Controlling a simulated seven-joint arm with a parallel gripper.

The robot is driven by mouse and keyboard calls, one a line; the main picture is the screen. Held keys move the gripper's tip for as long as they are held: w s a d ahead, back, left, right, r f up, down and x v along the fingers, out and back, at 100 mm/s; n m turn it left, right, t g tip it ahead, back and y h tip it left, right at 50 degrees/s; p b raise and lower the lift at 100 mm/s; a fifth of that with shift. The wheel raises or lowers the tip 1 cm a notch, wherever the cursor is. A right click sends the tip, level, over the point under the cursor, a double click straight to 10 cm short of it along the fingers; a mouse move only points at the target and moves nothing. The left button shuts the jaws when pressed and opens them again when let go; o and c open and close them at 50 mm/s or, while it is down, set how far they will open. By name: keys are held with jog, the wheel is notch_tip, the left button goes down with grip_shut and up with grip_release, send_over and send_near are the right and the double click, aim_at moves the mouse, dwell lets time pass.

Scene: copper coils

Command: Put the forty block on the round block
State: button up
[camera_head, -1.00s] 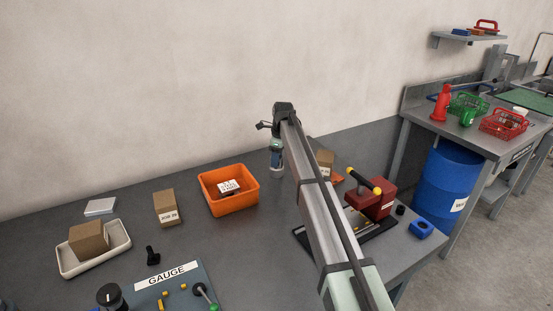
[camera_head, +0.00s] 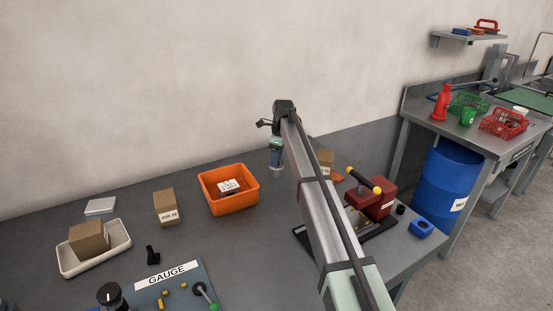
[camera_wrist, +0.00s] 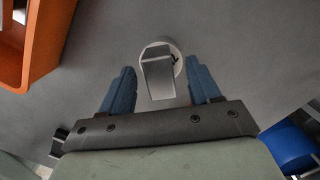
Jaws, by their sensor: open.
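In the wrist view, a grey rectangular block (camera_wrist: 158,78) stands between the two blue fingers of my gripper (camera_wrist: 160,66). A pale round piece (camera_wrist: 166,47) shows under and behind it, with a small dark mark on its right side. The grey block appears to rest on the round piece, but the contact between them is hidden. I cannot read a forty marking. My gripper is open, with a gap on each side of the block.
An orange bin (camera_head: 252,197) stands close left of my gripper. Cardboard boxes (camera_head: 166,207), a white tray (camera_head: 68,268) and a gauge board (camera_head: 172,272) are further left. A red press-like device (camera_head: 372,200) stands right of my arm. Bench around the grey block looks clear.

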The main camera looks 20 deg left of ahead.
aim_at(280, 157)
notch_tip(280, 157, up, 11)
jog(key=d, duration=0.1)
jog(key=shift+d+r, duration=0.15)
jog(key=shift+d, duration=0.05)
dwell(0.5)
